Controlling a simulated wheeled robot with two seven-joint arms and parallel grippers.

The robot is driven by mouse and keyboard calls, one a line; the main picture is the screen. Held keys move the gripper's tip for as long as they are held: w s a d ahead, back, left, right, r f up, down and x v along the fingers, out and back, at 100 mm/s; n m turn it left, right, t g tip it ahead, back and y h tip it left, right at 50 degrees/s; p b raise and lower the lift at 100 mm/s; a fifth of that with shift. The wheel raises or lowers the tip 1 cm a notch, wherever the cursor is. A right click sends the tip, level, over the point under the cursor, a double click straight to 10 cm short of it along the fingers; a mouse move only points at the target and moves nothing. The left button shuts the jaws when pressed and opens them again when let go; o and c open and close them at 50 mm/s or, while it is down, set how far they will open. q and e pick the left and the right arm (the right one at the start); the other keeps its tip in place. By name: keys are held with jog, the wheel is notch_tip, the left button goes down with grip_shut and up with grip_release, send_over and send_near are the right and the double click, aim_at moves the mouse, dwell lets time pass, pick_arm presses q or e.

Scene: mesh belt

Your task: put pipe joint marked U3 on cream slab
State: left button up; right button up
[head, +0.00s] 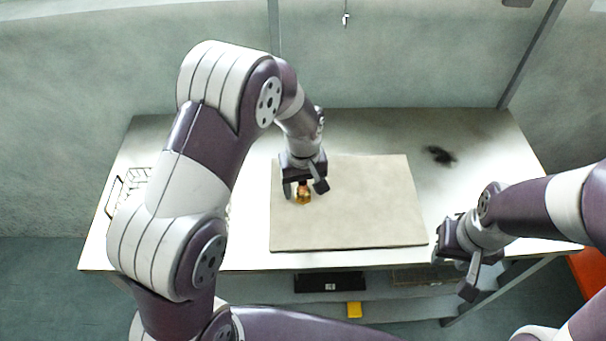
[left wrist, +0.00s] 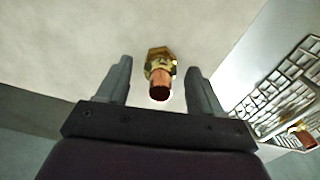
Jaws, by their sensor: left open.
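A brass and copper pipe joint (head: 302,195) stands on the cream slab (head: 370,215), near the slab's left part. It also shows in the left wrist view (left wrist: 159,74), between the fingers of my left gripper. No marking on it can be read. My left gripper (head: 306,188) is open around the joint, with a gap between each finger and the joint. My right gripper (head: 455,270) hangs by the table's front right edge, away from the slab; its jaw state is unclear.
A wire mesh basket (head: 133,182) stands at the table's left, partly hidden by my left arm. In the left wrist view, another copper-ended joint (left wrist: 304,138) lies at the mesh (left wrist: 275,95). A dark smudge (head: 440,155) marks the right back of the table. The right side of the slab is clear.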

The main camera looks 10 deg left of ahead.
aim_at(300, 184)
pick_arm(q)
jog(key=r, duration=0.7)
jog(key=r+b, duration=0.1)
jog(key=r, duration=0.2)
jog(key=shift+s+a+r, duration=0.15)
jog(key=shift+s+a, duration=0.05)
jog(key=shift+s, duration=0.15)
jog(key=s+a+f+m, duration=0.1)
jog(key=s+a+m, duration=0.1)
jog(key=s, duration=0.4)
jog(key=s+a+f+m+t, duration=0.1)
jog(key=s+a+f+m, duration=0.1)
jog(key=s, duration=0.5)
jog(key=shift+s+a+m, duration=0.3)
jog(key=shift+a+m, duration=0.5)
jog(key=shift+w+f, duration=0.2)
jog(key=shift+c, duration=0.3)
